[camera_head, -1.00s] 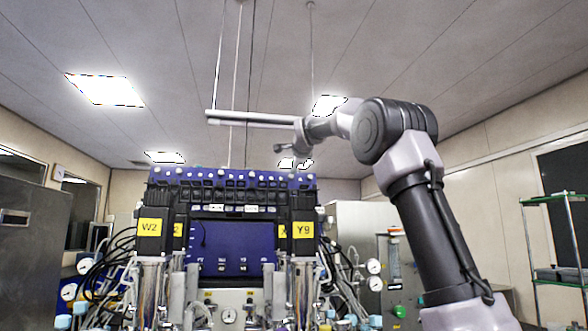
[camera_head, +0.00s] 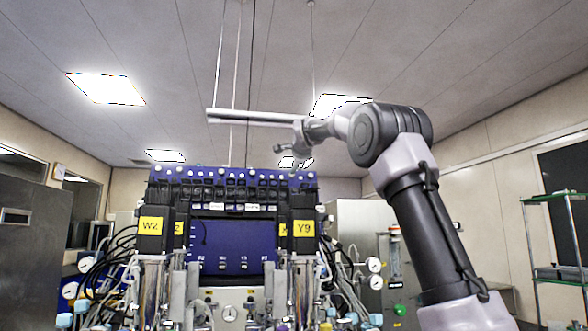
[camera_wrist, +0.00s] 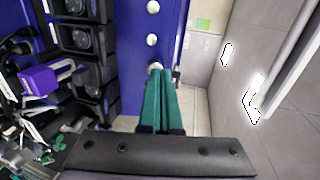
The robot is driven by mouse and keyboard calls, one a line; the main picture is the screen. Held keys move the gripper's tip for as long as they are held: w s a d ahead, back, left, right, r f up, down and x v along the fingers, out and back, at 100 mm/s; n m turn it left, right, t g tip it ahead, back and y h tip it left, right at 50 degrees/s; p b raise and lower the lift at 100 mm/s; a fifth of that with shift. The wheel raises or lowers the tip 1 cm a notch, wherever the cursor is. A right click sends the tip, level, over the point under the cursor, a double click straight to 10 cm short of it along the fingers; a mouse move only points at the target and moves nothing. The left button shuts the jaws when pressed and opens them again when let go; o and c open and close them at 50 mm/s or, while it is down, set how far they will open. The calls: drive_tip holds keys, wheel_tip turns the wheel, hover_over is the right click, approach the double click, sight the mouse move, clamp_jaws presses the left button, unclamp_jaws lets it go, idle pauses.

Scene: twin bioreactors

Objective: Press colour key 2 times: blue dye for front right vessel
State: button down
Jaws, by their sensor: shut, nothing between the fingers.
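My gripper shows in the wrist view (camera_wrist: 157,76) as two green fingers held together with nothing between them. Their tips are at a white round knob on a blue panel (camera_wrist: 128,45); I cannot tell whether they touch it. More white knobs (camera_wrist: 152,40) run in a line beyond. In the head view the blue panel (camera_head: 230,175) tops the twin bioreactor unit, and my gripper (camera_head: 280,150) is small above its right part. A yellow Y9 label (camera_head: 304,229) marks the front right column, and W2 (camera_head: 151,226) the front left. No key colours or names are readable.
A dark blue screen (camera_head: 232,243) with small blurred text sits between the columns. Black modules (camera_wrist: 82,38) lie beside the panel in the wrist view, with tubing and a purple block (camera_wrist: 38,79). A green shelf rack (camera_head: 555,240) stands far right.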

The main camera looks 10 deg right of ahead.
drive_tip(key=shift+x, duration=0.85)
drive_tip(key=shift+s, duration=0.1)
drive_tip(key=shift+v, duration=1.35)
drive_tip(key=v, duration=0.6)
